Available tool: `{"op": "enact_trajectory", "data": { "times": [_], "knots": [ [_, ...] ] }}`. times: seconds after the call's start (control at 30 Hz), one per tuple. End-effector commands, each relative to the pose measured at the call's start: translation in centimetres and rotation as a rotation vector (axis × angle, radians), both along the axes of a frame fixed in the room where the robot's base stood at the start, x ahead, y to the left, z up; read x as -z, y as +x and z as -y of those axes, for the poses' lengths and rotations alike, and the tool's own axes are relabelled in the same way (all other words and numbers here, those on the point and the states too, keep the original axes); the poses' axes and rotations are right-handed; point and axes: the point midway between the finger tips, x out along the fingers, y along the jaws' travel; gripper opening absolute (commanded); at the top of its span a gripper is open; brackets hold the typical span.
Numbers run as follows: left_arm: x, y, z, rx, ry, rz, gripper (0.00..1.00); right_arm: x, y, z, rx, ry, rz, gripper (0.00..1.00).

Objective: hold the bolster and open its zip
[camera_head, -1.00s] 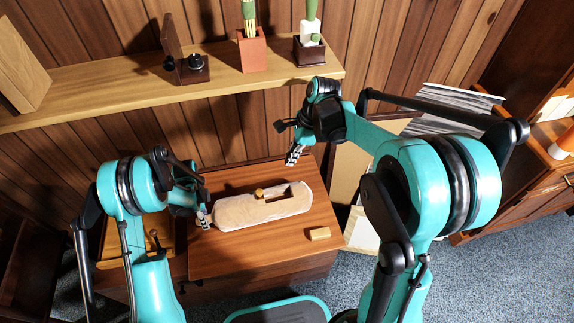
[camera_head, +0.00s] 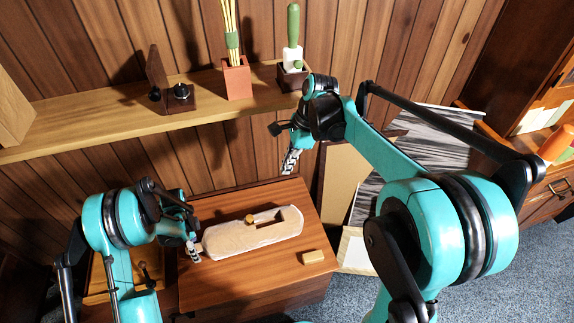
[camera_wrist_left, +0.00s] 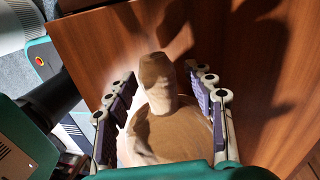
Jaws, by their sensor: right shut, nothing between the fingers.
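The pale bolster (camera_head: 225,239) lies on the brown table top. A small golden zip pull (camera_head: 250,218) sits on its upper side, with a dark opening (camera_head: 272,222) to the right of it. My left gripper (camera_head: 193,251) is at the bolster's left end. In the left wrist view, its two fingers (camera_wrist_left: 160,100) stand on either side of the bolster (camera_wrist_left: 170,135) and look close against it, and the palm hides part of it. My right gripper (camera_head: 289,162) is shut and empty, raised beyond the bolster, to its upper right and apart from it.
A small tan block (camera_head: 313,257) lies on the table (camera_head: 230,284) to the right of the bolster. A wooden shelf (camera_head: 110,126) with an orange pot (camera_head: 236,80) and a dark pot (camera_head: 291,76) runs along the wall behind. The table's front part is clear.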

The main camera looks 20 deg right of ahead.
Motion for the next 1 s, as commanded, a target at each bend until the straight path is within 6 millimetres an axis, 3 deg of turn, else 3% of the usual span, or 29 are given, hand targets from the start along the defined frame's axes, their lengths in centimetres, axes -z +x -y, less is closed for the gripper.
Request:
{"op": "enact_trajectory", "data": {
  "times": [0.27,0.7,1.0],
  "knots": [
    [-1.1,0.2,0.0,0.0,0.0,0.0,0.54,0.0,0.0,0.0,0.0,0.0,0.0,0.0],
    [-9.8,1.9,-0.1,0.0,0.0,0.0,0.54,0.0,0.0,0.0,0.0,0.0,0.0,0.0],
    [-11.8,2.4,-0.1,0.0,0.0,0.0,0.54,0.0,0.0,0.0,0.0,0.0,0.0,0.0]
  ]
}}
